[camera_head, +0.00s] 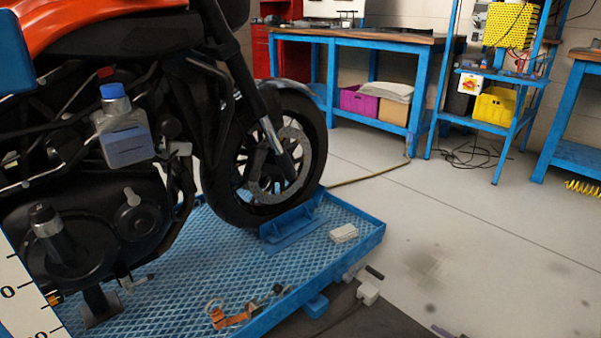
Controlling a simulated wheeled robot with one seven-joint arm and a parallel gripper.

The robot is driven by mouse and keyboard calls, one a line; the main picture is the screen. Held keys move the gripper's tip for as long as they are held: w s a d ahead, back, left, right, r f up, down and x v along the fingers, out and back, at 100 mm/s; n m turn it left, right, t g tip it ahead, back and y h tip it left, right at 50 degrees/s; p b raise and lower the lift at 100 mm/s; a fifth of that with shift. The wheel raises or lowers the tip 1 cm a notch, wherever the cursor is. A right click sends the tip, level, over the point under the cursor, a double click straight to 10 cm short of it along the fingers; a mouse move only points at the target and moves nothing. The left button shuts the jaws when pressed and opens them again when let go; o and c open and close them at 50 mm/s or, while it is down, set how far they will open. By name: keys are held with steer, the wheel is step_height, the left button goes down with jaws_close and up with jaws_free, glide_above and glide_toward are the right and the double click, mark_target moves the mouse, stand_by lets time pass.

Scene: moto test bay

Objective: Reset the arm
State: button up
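My gripper is not in view, and I see no part that I can surely call my arm. An orange and black motorcycle (85,35) fills the left side, upright on a blue lift platform (180,290). Its front wheel (308,150) rests by a blue wheel stop (290,230). A pale, boxy item with a blue top (123,140) shows in front of the engine; I cannot tell whether it is attached.
An orange tool or bracket (232,318) and a small white block (344,233) lie on the platform. A blue workbench (420,75), a blue shelf rack (529,110) and a red cabinet (262,50) stand behind. The grey floor (480,230) at right is mostly clear.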

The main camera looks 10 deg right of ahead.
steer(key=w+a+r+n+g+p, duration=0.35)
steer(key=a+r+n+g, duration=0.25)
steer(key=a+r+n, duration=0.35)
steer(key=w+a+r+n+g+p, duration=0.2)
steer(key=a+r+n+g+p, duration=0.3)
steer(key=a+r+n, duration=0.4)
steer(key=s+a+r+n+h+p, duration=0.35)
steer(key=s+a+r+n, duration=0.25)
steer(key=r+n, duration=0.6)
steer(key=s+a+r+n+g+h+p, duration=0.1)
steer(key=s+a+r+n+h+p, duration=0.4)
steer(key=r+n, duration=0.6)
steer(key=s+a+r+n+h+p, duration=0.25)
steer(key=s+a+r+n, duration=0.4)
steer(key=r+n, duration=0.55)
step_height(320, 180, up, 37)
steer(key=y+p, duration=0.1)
steer(key=p, duration=3.6)
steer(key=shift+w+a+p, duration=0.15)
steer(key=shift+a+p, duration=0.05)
steer(key=shift+p, duration=0.2)
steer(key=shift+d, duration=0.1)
